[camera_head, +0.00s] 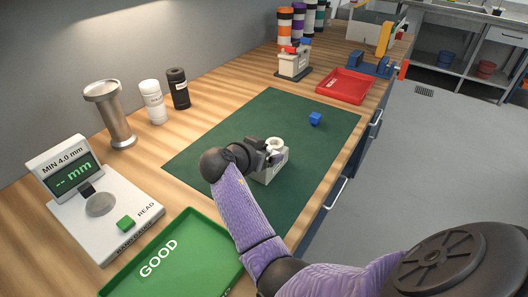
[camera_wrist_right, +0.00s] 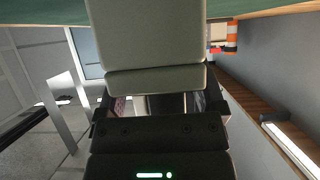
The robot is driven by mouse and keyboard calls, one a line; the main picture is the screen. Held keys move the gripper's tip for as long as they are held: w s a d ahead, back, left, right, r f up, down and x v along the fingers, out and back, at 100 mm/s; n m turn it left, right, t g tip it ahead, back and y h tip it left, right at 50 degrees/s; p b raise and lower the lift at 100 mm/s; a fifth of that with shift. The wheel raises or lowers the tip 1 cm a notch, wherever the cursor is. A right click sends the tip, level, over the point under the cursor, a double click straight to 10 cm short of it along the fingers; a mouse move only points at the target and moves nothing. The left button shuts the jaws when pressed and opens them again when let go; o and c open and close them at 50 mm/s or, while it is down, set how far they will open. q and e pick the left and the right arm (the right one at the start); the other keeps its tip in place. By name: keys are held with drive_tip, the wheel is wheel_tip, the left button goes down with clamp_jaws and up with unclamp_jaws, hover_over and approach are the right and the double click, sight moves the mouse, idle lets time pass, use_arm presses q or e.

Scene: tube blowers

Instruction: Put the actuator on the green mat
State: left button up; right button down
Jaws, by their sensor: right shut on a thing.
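The actuator, a light grey block (camera_head: 272,169) with a pale ring on top, is over the middle of the green mat (camera_head: 215,155). My right gripper (camera_head: 262,155) is shut on its upper part, reaching in from the near side; the arm hides part of the block. In the right wrist view the actuator's pale body (camera_wrist_right: 145,35) fills the upper middle, between the fingers (camera_wrist_right: 160,104), with a strip of green mat beyond it. I cannot tell whether its base touches the mat. My left gripper is not in view.
A small blue cube (camera_head: 315,118) lies on the mat's far part. A green GOOD tray (camera_head: 185,262), a gauge with a display (camera_head: 100,210), a red tray (camera_head: 345,86) and a grey device with red and blue parts (camera_head: 293,63) surround the mat. The mat's left part is clear.

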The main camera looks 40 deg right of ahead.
unclamp_jaws()
drive_tip(key=shift+r, duration=0.1)
use_arm(q)
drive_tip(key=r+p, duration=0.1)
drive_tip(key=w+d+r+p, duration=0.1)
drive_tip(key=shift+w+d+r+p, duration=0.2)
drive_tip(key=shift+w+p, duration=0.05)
drive_tip(key=shift+p, duration=0.1)
use_arm(e)
drive_tip(key=v, duration=1.2)
